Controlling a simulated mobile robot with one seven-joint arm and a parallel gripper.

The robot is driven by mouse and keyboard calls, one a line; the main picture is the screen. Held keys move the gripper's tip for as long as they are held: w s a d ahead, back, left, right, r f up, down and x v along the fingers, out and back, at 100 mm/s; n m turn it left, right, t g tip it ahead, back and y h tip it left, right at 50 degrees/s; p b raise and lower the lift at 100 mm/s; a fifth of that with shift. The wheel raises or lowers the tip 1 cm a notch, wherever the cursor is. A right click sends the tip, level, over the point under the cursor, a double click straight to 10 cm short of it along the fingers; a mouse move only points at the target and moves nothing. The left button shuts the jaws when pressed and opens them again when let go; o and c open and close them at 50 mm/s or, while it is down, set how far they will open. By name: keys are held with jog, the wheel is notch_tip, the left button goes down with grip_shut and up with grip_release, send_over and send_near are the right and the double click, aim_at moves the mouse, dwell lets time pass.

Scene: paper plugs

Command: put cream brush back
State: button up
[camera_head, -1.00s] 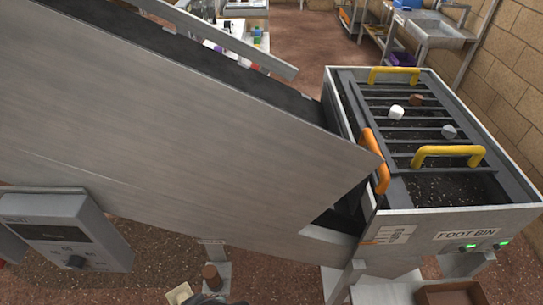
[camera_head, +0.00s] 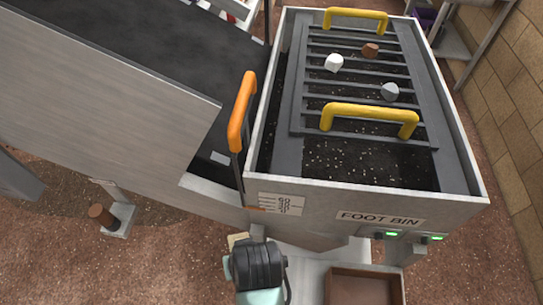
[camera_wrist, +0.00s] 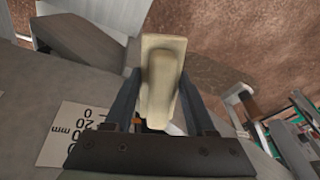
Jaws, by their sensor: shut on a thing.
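The cream brush (camera_wrist: 162,75) is a pale block with a raised ridge along it, held between the two dark fingers of my gripper (camera_wrist: 158,95) in the wrist view. My gripper is shut on it. In the head view, a small pale part of the cream brush (camera_head: 238,240) shows beside my dark wrist, low in the picture, in front of the foot bin (camera_head: 330,207). My fingers are mostly hidden there. Any bristles cannot be made out.
The foot bin has a slotted grate with yellow handles (camera_head: 368,118); white, brown and grey lumps (camera_head: 390,91) lie on it. An orange handle (camera_head: 241,110) stands at its left. A brown tray (camera_head: 364,288) is below.

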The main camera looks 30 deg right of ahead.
jog(key=s+d+f+m+g+b, duration=0.1)
jog(key=s+d+f+b, duration=0.1)
jog(key=f, duration=0.4)
jog(key=s+d+f+m+g+b, duration=0.1)
jog(key=s+d+f+m+b, duration=0.1)
jog(key=f, duration=0.5)
jog(key=s+d+f+m+g+b, duration=0.1)
jog(key=s+f+b, duration=0.1)
jog(key=f+b, duration=0.2)
jog(key=shift+d+f+g+h, duration=0.15)
jog(key=shift+d+f, duration=0.05)
jog(key=shift+f, duration=0.4)
jog(key=shift+d+f+g+h, duration=0.15)
jog(key=shift+d+f, duration=0.05)
jog(key=shift+f, duration=0.35)
jog(key=shift+f+b, duration=0.4)
jog(key=shift+f, duration=1.7)
jog(key=shift+f, duration=0.2)
jog(key=o, duration=1.2)
jog(key=shift+r, duration=0.15)
